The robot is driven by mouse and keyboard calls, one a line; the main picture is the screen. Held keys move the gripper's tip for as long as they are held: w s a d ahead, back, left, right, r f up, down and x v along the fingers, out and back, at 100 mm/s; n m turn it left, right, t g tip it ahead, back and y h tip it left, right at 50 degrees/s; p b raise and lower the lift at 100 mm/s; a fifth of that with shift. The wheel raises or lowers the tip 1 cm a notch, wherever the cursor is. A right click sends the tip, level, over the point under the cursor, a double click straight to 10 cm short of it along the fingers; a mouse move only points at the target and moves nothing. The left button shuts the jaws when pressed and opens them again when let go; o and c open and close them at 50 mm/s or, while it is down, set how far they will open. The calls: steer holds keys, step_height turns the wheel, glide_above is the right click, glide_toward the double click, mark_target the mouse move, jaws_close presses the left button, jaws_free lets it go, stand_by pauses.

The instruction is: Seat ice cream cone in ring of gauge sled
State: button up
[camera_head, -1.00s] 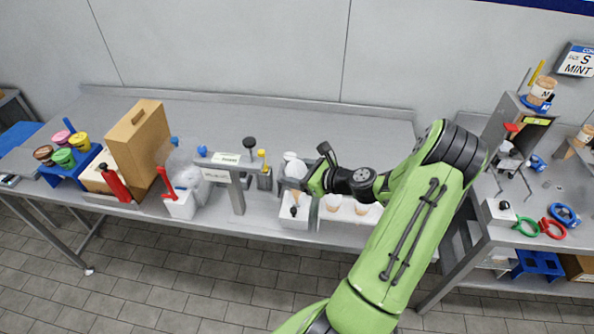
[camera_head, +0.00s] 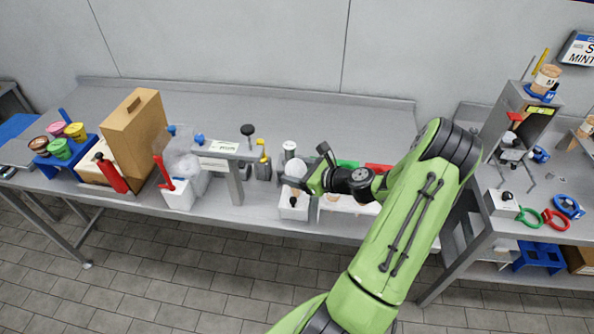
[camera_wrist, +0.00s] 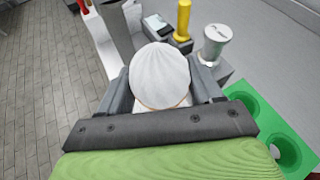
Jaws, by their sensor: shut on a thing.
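My gripper (camera_wrist: 160,100) is shut on an ice cream cone with a rounded white top (camera_wrist: 160,72). The top sits between the two grey fingers in the wrist view, and the lower cone is mostly hidden. In the head view my gripper (camera_head: 299,184) is above a white box with a dark knob (camera_head: 293,211) at the table's front edge, and the white top (camera_head: 296,167) shows beside it. I cannot make out the gauge sled's ring or tell whether the cone touches it.
A grey cylinder (camera_head: 289,149) and yellow-topped piece (camera_head: 262,158) stand behind. A green holder with holes (camera_wrist: 262,120) is close on the right. The back of the table is clear.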

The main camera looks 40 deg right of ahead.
steer(key=shift+f+b, duration=0.75)
steer(key=shift+f, duration=0.65)
steer(key=o, duration=0.9)
steer(key=shift+s, duration=0.1)
steer(key=p+v, duration=0.1)
steer(key=v, duration=1.4)
steer(key=shift+s+r, duration=0.2)
steer(key=shift+s, duration=0.05)
